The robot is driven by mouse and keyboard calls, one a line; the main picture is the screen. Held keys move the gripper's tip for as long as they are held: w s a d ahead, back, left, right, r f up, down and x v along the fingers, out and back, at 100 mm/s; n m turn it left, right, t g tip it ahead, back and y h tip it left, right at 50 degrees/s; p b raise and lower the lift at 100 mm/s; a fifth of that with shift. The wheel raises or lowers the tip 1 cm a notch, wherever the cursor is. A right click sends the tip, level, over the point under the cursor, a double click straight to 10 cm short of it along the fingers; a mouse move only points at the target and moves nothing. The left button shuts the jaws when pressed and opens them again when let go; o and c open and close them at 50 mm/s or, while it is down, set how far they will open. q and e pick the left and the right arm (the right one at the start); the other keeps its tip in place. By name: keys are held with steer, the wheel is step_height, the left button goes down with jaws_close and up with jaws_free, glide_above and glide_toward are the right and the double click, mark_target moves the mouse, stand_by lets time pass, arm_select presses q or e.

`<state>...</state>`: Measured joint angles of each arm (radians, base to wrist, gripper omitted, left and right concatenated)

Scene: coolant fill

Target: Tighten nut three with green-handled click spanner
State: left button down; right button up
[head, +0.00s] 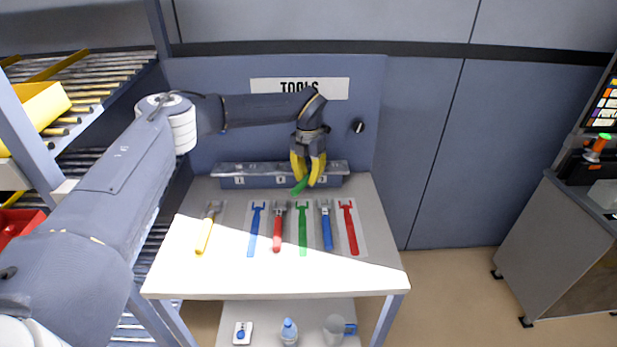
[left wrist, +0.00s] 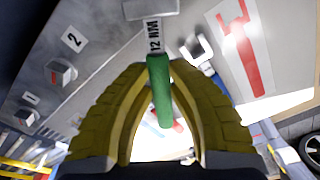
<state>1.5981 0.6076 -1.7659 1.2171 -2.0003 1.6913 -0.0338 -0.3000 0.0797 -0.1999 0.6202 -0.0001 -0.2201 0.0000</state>
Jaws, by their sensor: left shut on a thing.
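My left gripper (head: 308,178) is over the nut rail at the back of the table. Its yellow fingers are shut on the green handle of the click spanner (head: 299,187), which also shows in the left wrist view (left wrist: 161,95). A grey part marked "12 NM" (left wrist: 153,36) lies beyond the handle. The grey rail (head: 262,182) bears labels 1, 2 and 3. In the left wrist view, nut two (left wrist: 62,73) and nut one (left wrist: 26,116) stand clear of the spanner. Nut three is not clearly visible, and I cannot tell whether the spanner touches it. My right gripper is out of view.
A yellow spanner (head: 205,235), a red spanner (head: 277,230) and a blue spanner (head: 326,230) lie on the table (head: 270,284). Flat blue, green and red spanner shapes lie among them. A TOOLS board stands behind. Lower shelf holds a bottle (head: 289,331) and jug (head: 334,329).

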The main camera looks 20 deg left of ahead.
arm_select(q)
steer(key=shift+d+n, duration=0.3)
steer(key=shift+n, duration=0.1)
stand_by(0.3)
steer(key=shift+r, duration=0.25)
steer(key=shift+r, duration=2.8)
steer(key=shift+d, duration=0.1)
